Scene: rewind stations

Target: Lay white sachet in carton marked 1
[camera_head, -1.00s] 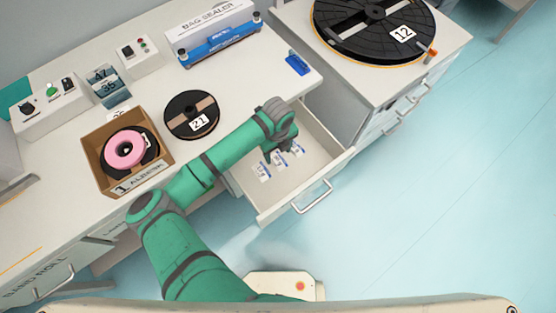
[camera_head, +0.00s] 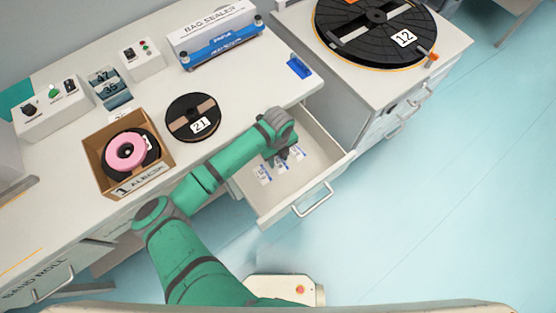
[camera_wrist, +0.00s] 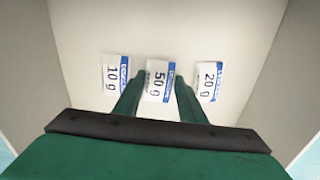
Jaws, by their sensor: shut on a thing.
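The white sachets lie in a row in the open drawer (camera_head: 262,208). In the wrist view they read 10 g (camera_wrist: 115,76), 50 g (camera_wrist: 158,80) and 20 g (camera_wrist: 208,82), each with a blue strip. My gripper (camera_wrist: 154,82) is shut on the middle 50 g sachet, one finger on each side; the others lie just outside the fingers. In the head view my gripper (camera_head: 283,158) is down in the drawer and partly covers the sachets. The carton marked 1 (camera_head: 142,183) stands on the bench to the left, with a pink ring on a dark reel inside.
A black reel marked 21 (camera_head: 193,120) lies between carton and drawer. A bag sealer (camera_head: 222,48), a blue object (camera_head: 298,67) and control boxes (camera_head: 141,58) stand on the bench. A big reel marked 12 (camera_head: 375,40) lies on the right cabinet. Drawer walls surround my gripper.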

